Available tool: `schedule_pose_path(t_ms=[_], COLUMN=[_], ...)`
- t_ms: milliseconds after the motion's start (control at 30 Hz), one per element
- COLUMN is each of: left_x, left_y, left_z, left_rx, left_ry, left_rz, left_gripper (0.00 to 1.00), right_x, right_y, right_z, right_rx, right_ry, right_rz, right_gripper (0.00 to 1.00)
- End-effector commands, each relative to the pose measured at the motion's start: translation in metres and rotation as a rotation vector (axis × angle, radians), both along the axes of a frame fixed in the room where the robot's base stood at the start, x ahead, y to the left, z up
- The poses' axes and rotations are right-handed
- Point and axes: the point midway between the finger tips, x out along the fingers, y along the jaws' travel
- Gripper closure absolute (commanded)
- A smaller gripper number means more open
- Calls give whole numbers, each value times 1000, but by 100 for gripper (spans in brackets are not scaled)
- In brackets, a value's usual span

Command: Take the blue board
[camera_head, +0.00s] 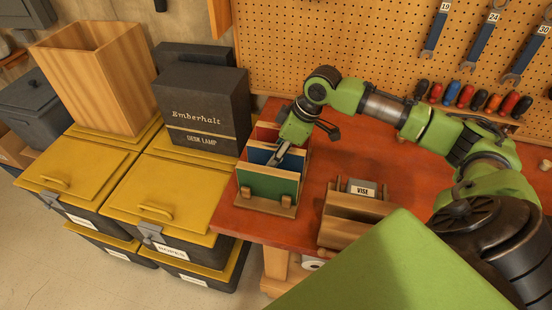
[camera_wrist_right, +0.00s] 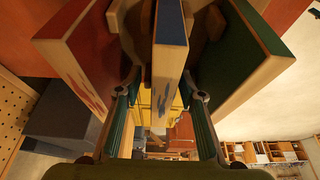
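A wooden rack (camera_head: 283,209) on the red-orange bench holds three upright boards in a row: a red board (camera_head: 265,132) at the back, the blue board (camera_head: 258,155) in the middle and a green board (camera_head: 266,181) in front. My right gripper (camera_head: 281,154) reaches down into the rack from above. In the wrist view, my right gripper (camera_wrist_right: 162,80) is open, with one finger on each side of the blue board (camera_wrist_right: 170,28). The red board (camera_wrist_right: 85,50) is outside the left finger and the green board (camera_wrist_right: 240,55) outside the right. My left gripper is not in view.
A dark desk lamp box (camera_head: 204,110) stands left of the rack on yellow-lidded bins (camera_head: 165,195). A wooden block holder labelled VISE (camera_head: 352,214) is right of it. The pegboard (camera_head: 340,45) with wrenches and screwdrivers is behind. Some bench is clear between rack and holder.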

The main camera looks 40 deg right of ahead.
Motion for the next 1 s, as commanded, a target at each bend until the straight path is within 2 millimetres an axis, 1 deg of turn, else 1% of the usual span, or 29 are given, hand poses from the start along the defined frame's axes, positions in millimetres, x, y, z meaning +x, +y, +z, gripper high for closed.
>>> schedule_pose_path(t_ms=[67,200,333,433,633,667,700,767,800,1000], left_x=[6,17,20,20,18,17,17,16,15,13], left_y=[-2,-6,-10,-10,-9,-9,-9,-9,-9,-9], left_z=[6,20,23,23,22,22,22,22,22,22], left_rx=[-2,-9,-13,-13,-12,-12,-12,-11,-11,-10], left_ry=[-8,-25,-29,-28,-25,-25,-24,-22,-21,-18], left_rz=[1,2,3,3,3,3,3,3,3,3], left_gripper=[60,60,60,60,60,60,60,60,60,60], right_x=[2,8,13,15,15,15,15,15,15,15], right_y=[3,9,13,14,14,14,14,14,14,14], right_z=[-5,-23,-40,-46,-48,-48,-48,-48,-48,-47], right_rx=[1,3,1,0,-1,-1,-1,-1,-1,-1], right_ry=[4,5,2,1,1,1,1,1,1,-1], right_rz=[0,0,0,0,1,1,1,1,1,1], right_gripper=[64,64,64,64,64,69,79,95,100,100])
